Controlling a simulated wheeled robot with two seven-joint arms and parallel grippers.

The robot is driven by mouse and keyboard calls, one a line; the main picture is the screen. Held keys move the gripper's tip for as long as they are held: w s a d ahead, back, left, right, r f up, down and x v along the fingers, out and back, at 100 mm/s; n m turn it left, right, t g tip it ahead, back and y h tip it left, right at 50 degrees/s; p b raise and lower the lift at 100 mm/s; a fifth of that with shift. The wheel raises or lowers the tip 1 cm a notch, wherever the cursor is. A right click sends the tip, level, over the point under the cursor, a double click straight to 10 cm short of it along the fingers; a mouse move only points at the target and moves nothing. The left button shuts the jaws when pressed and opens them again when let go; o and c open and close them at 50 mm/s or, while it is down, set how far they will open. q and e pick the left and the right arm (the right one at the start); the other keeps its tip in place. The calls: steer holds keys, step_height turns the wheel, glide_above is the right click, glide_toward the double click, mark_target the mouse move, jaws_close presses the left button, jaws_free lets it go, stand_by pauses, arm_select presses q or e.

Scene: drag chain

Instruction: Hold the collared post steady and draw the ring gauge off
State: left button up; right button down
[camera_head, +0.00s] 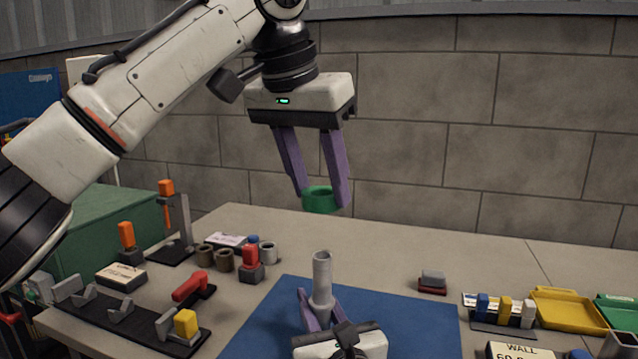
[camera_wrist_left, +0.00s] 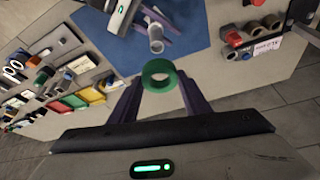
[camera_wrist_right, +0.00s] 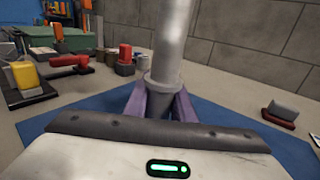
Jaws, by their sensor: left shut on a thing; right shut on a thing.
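The green ring gauge (camera_head: 320,199) is held between the purple fingertips of my left gripper (camera_head: 322,197), in the air above the post and clear of its top. In the left wrist view the ring (camera_wrist_left: 158,75) shows its open hole, with nothing through it. The grey collared post (camera_head: 322,275) stands upright on the blue mat (camera_head: 262,325). My right gripper (camera_head: 322,310) is shut on the post low down, at or just below its collar. In the right wrist view the post (camera_wrist_right: 172,45) rises past the collar (camera_wrist_right: 163,82); its foot is hidden.
Clamps, several grey-brown rings (camera_head: 224,260) and a red-topped block (camera_head: 250,262) stand left of the mat. A small grey-and-red block (camera_head: 432,282) and a yellow tray (camera_head: 567,309) lie to the right. The table behind the post is clear.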

steer(key=c, duration=1.4)
jaws_free()
steer(key=shift+c, duration=0.2)
steer(key=shift+s, duration=0.1)
